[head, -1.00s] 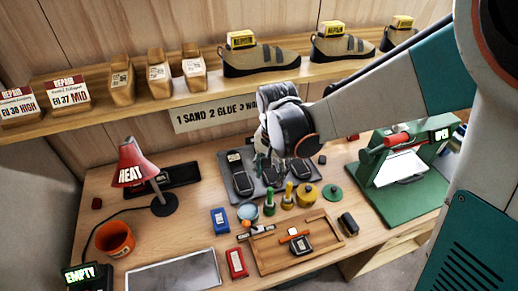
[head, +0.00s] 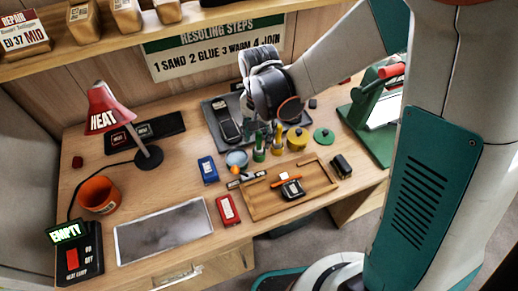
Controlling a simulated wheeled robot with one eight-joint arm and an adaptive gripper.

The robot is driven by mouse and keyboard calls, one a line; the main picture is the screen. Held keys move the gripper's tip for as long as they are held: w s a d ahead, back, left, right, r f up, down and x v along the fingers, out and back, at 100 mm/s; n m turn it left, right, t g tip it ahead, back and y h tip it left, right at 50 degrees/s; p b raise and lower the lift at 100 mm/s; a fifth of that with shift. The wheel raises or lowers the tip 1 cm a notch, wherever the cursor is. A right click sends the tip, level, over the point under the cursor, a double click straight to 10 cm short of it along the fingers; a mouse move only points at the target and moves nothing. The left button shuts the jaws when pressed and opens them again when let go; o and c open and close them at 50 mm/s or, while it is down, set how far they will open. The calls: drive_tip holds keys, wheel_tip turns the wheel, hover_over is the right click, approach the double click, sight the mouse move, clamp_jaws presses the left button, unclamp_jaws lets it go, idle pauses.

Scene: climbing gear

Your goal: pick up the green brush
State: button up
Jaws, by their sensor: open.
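The green brush (head: 259,151) stands upright on the bench, just behind the wooden tray, with a similar yellow one (head: 277,140) close at its right. My gripper (head: 256,122) hangs over the bench just behind and above the green brush. It is open and seems empty, and its fingertips are small and dark against the grey mat. I cannot tell whether they touch anything.
A yellow pot (head: 297,139), a green disc (head: 323,138) and a blue-grey bowl (head: 237,159) stand nearby. The wooden tray (head: 258,207) holds small items. A green press (head: 363,133) is at the right, a red lamp (head: 110,110) at the left.

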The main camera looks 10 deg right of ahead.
sight(259, 143)
wheel_tip(259, 143, down, 5)
drive_tip(key=b, duration=0.2)
drive_tip(key=shift+w+r+b, duration=0.1)
drive_tip(key=shift+r+b, duration=0.05)
drive_tip(key=shift+b, duration=0.2)
drive_tip(key=shift+r, duration=0.1)
clamp_jaws()
